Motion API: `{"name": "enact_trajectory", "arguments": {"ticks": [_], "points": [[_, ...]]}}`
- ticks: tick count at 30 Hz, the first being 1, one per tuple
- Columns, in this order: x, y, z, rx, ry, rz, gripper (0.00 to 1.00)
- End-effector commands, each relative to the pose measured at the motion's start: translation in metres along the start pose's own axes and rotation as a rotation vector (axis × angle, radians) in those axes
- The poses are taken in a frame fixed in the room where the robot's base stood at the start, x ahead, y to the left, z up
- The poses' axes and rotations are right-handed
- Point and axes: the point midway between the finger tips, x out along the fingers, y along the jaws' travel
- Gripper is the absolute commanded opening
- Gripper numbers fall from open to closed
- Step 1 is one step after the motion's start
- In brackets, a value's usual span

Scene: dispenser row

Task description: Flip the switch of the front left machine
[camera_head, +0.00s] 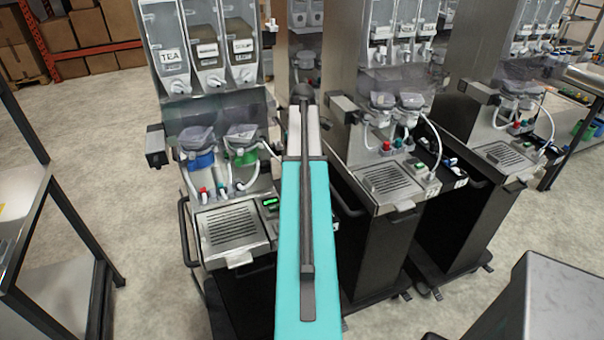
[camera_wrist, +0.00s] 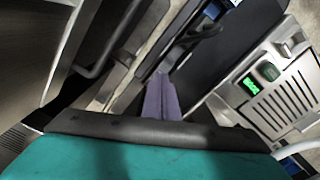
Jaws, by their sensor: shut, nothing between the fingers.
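The front left machine (camera_head: 232,226) stands left of my teal arm in the head view, with a drip grille and clear hoppers, one labelled TEA. A small panel with a lit green display (camera_head: 270,202) sits at the grille's upper right. The wrist view shows this kind of panel on the right, with a lit display (camera_wrist: 251,86) and a dark green switch-like piece (camera_wrist: 268,71) beside it. I cannot tell the switch's position. My gripper (camera_wrist: 160,82) is shut and empty, left of the panel and apart from it. My arm hides it in the head view.
Two more machines (camera_head: 385,180) (camera_head: 497,155) stand in a row to the right. Dark bar handles stick out from the machines' fronts. A shelf frame (camera_head: 60,200) is at the left and a grey block (camera_head: 560,300) at the lower right. Open floor lies between.

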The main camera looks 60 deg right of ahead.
Motion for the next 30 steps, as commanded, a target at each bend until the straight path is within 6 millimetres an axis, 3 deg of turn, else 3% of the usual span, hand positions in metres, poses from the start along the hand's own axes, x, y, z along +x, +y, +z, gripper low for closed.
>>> {"name": "enact_trajectory", "arguments": {"ticks": [30], "points": [[0.0078,0.0005,0.0006,0.001,0.000,0.000,0.00]]}}
